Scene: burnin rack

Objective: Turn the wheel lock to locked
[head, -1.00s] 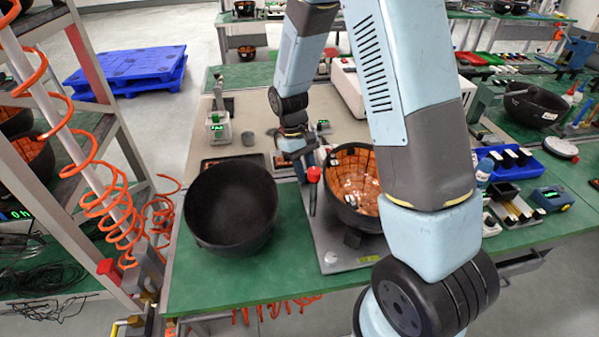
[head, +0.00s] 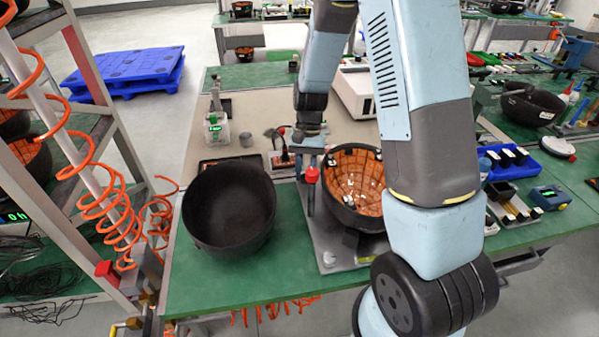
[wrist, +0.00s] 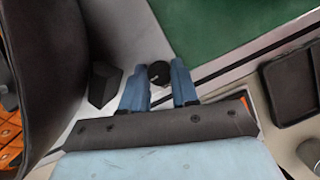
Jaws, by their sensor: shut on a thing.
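In the wrist view, the two blue fingers of my gripper (wrist: 159,88) stand on either side of a dark round knob (wrist: 159,72) and are shut on it. The knob sits above a pale grey fixture plate (wrist: 140,40). I cannot tell from its shape or markings which way the wheel lock is set. In the head view, my gripper (head: 309,157) points down behind a red-topped post (head: 312,174), just left of the dark bowl lined with orange tiles (head: 350,215). My fingertips are mostly hidden there.
An empty black bowl (head: 229,212) stands on the green bench, left of the fixture. The tiled bowl's wall (wrist: 45,70) is close at the left in the wrist view. A dark tray (wrist: 292,82) and small cup (wrist: 308,152) lie right. A blue tray (head: 515,165) stands farther right.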

